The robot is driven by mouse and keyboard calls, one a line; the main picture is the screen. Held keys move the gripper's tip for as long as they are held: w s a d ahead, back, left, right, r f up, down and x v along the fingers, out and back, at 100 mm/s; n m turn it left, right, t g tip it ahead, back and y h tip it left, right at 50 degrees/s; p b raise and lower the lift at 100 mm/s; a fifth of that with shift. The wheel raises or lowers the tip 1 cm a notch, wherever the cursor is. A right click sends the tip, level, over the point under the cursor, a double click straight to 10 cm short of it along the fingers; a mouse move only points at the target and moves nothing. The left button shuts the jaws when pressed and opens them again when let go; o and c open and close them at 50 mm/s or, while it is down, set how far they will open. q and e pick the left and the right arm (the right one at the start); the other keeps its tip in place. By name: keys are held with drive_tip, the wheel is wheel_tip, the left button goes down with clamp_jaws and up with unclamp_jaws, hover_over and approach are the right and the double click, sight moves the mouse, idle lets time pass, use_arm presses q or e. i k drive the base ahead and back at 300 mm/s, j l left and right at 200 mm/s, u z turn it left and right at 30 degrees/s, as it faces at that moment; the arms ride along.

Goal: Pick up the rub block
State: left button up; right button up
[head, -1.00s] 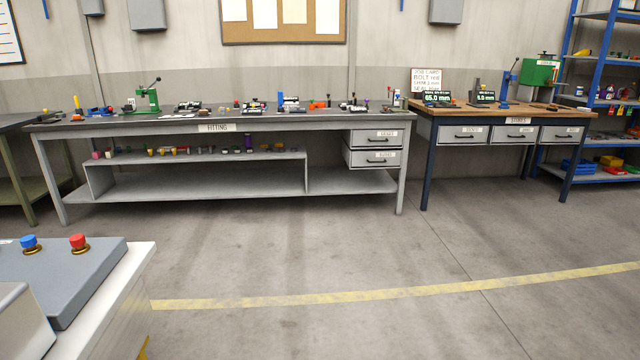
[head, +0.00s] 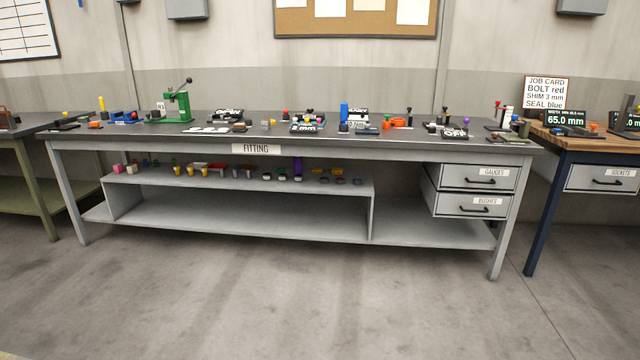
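The fitting bench (head: 100,146) stands ahead with many small parts on its dark top. I cannot tell which small part is the rub block; the parts are too small at this distance. Small coloured pieces also stand on the bench's grey lower shelf (head: 340,184). Neither of my grippers shows in the head view.
A green press (head: 177,104) stands on the bench top at the left. Drawers labelled gauges (head: 478,178) and bushes (head: 472,205) are shut. A wooden-topped bench (head: 565,141) stands at the right, a green-legged bench (head: 40,166) at the left. The floor in front (head: 270,295) is clear.

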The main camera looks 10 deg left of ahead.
sight(241, 127)
drive_tip(key=i+j+u, duration=0.15)
drive_tip(key=i, duration=0.5)
drive_tip(key=i+j+u, duration=0.1)
drive_tip(key=i, duration=0.5)
drive_tip(key=i+j+u, duration=0.1)
drive_tip(key=i+j, duration=0.25)
drive_tip(key=j, duration=0.15)
drive_tip(key=i+j+u, duration=0.1)
drive_tip(key=i+j, duration=0.2)
drive_tip(key=j, duration=0.15)
